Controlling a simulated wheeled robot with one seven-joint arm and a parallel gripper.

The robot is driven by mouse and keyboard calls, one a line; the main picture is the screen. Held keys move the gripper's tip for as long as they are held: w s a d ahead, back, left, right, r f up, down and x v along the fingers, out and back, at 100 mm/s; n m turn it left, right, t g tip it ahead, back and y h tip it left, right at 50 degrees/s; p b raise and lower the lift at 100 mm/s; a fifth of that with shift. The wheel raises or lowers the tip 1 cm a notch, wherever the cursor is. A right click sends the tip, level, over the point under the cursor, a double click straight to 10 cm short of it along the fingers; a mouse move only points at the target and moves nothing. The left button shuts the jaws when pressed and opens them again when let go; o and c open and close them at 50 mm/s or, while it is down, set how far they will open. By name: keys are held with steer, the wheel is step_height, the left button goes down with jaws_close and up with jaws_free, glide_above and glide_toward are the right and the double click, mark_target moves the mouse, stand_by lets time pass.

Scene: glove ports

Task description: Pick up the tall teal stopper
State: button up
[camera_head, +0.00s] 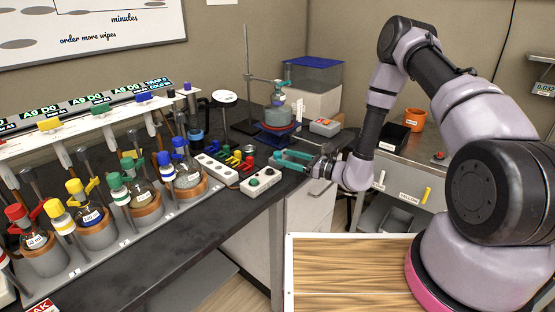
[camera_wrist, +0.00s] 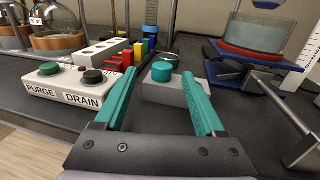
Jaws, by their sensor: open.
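A teal stopper (camera_wrist: 162,72) with a round flat top stands upright in a light grey block (camera_wrist: 172,92) in the wrist view. Its lower part is hidden in the block, so its full height cannot be told. My gripper (camera_wrist: 159,75) is open, its teal fingers spread left and right with the stopper between their tips in the picture and a little beyond them. Nothing is held.
A white box (camera_wrist: 75,88) with green and black buttons marked PURGE and DRAIN is left of the fingers. Red, yellow, green and blue pieces (camera_wrist: 128,56) stand behind it. A blue lab jack (camera_wrist: 245,75) with a glass vessel is at right. Racked flasks (camera_head: 100,215) line the bench's left.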

steer(key=x, duration=0.7)
steer(key=shift+w+a+r, duration=0.15)
steer(key=shift+w+a, duration=0.15)
steer(key=shift+c, duration=0.4)
jaws_close()
steer(key=shift+r, duration=0.1)
